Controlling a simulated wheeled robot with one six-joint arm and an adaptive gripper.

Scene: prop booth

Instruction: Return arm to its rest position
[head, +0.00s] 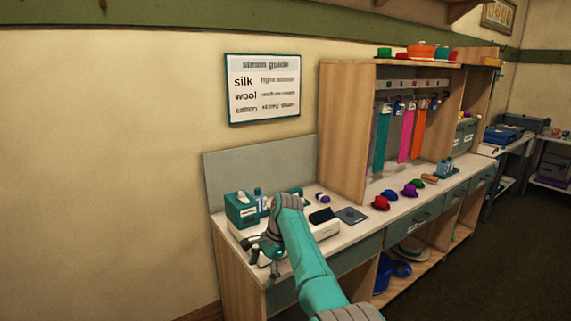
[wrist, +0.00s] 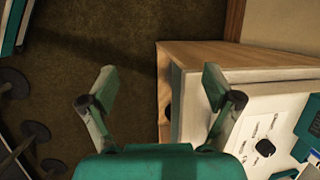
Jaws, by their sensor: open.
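My gripper (wrist: 158,100) is open in the wrist view, with its two fingers spread wide and nothing between them. In the wrist view it hangs over the brown floor (wrist: 110,40) and the wooden end of the counter (wrist: 195,52). In the head view my teal arm reaches forward over the left end of the counter (head: 358,236). My gripper (head: 258,252) shows there only in part, near the counter's front left corner, partly hidden behind my arm.
A teal box (head: 240,208) and small bottles stand at the counter's back left. Small colored hats (head: 380,202) lie farther right. Ribbons (head: 407,133) hang in the wooden shelf unit (head: 345,120). A steam guide sign (head: 264,88) is on the wall. The floor at right (head: 470,275) is clear.

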